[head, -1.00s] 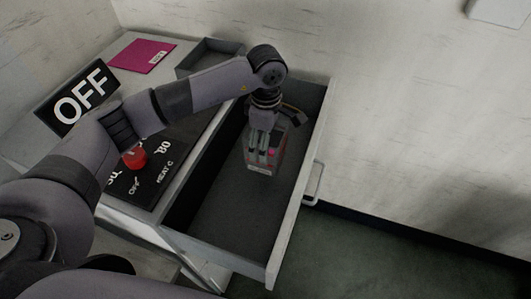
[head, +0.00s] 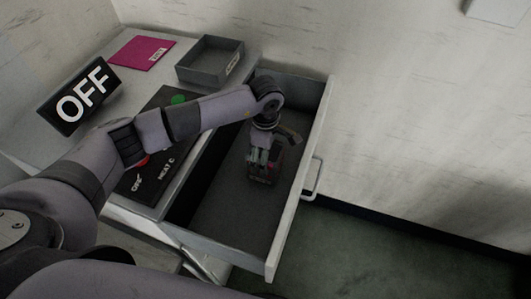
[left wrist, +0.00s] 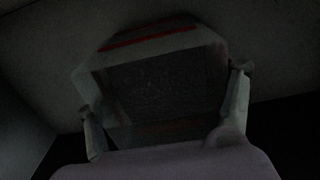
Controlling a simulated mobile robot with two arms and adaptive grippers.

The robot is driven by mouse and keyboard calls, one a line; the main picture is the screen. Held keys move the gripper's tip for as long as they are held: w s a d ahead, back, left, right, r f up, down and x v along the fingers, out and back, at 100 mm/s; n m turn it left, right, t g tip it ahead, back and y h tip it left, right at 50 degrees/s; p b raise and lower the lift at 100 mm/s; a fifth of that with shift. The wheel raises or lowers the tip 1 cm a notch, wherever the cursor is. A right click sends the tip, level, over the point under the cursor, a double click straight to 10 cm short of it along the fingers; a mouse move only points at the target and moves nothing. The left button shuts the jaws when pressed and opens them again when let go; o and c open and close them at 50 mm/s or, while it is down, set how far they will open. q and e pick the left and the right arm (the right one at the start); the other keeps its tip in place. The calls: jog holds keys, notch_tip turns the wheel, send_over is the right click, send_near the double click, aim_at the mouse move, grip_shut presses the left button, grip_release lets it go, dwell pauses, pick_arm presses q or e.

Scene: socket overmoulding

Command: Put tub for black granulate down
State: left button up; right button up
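The tub for black granulate (head: 260,174) is inside the open drawer, towards its back end, under my left gripper (head: 262,158). In the left wrist view the tub (left wrist: 160,85) has pale walls, a red stripe and a dark inside. The two fingers of my left gripper lie along its opposite sides and appear to grip it. The tub's underside is hidden, so I cannot tell whether it touches the drawer floor. My right gripper is not in view.
The drawer (head: 297,205) is pulled out, its near floor bare. A grey tray (head: 195,76), a magenta sheet (head: 140,53), an OFF sign (head: 85,95) and a black control panel (head: 150,185) are on the worktop to the left. A wall stands behind.

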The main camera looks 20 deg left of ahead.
pick_arm(q)
jog(key=o, duration=0.5)
jog(key=shift+r, duration=0.35)
notch_tip(320, 180, up, 12)
jog(key=b, duration=0.3)
jog(key=shift+f, duration=0.25)
jog(key=shift+s+f, duration=0.1)
